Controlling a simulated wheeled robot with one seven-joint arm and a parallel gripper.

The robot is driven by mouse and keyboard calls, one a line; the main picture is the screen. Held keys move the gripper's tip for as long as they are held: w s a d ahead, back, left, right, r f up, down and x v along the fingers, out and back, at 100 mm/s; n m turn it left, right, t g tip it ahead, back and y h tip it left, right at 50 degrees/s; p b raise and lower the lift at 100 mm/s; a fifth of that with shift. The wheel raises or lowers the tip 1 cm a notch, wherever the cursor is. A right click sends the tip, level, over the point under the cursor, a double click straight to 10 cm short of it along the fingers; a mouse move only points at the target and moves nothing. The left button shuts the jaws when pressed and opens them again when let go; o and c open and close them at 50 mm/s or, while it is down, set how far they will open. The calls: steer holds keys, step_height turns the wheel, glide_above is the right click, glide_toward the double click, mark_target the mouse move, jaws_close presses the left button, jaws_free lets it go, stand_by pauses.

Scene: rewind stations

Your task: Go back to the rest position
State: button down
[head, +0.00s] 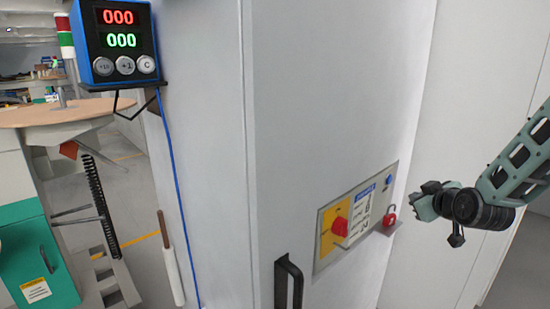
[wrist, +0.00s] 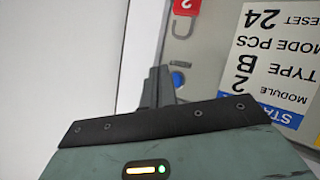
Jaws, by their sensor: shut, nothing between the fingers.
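My gripper (head: 424,204) is in front of the grey cabinet (head: 330,110), near the right edge of its control panel (head: 326,262). It is shut and empty. In the wrist view my gripper's fingertips (wrist: 160,72) are together, close to a blue button (wrist: 178,79) on the panel. That blue button also shows in the head view (head: 388,179). A red padlock (head: 390,217) sits on the panel's lower right, to the left of my gripper. A red rotary switch (head: 340,227) is on a yellow plate at the panel's left.
A blue counter box (head: 120,40) reads 000 in red and 000 in green. A black handle (head: 288,285) stands out from the cabinet. A round wooden-topped station (head: 60,112) with a coiled spring (head: 100,200) stands at the left. A paler wall is behind my arm.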

steer(key=s+a+m+g, duration=0.1)
steer(key=s+a+g, duration=0.25)
steer(key=s, duration=0.45)
steer(key=s+a+f+m+g, duration=0.1)
steer(key=s+a+m+g, duration=0.2)
steer(key=s, duration=0.4)
steer(key=s+a+g, duration=0.4)
steer(key=s, duration=0.4)
steer(key=s+a+r+n+g+p, duration=0.1)
steer(key=s+a+r+n+p, duration=0.2)
steer(key=s+a, duration=0.3)
steer(key=s+a+r+n+g+y+p, duration=0.1)
steer(key=s+a+r+n+p, duration=0.3)
steer(key=a, duration=0.6)
step_height(320, 180, up, 2)
steer(key=s+p, duration=0.1)
steer(key=s, duration=0.1)
steer(key=shift+s+a+r+g, duration=0.2)
steer(key=shift+s+a+g, duration=0.1)
steer(key=shift+a+g, duration=0.1)
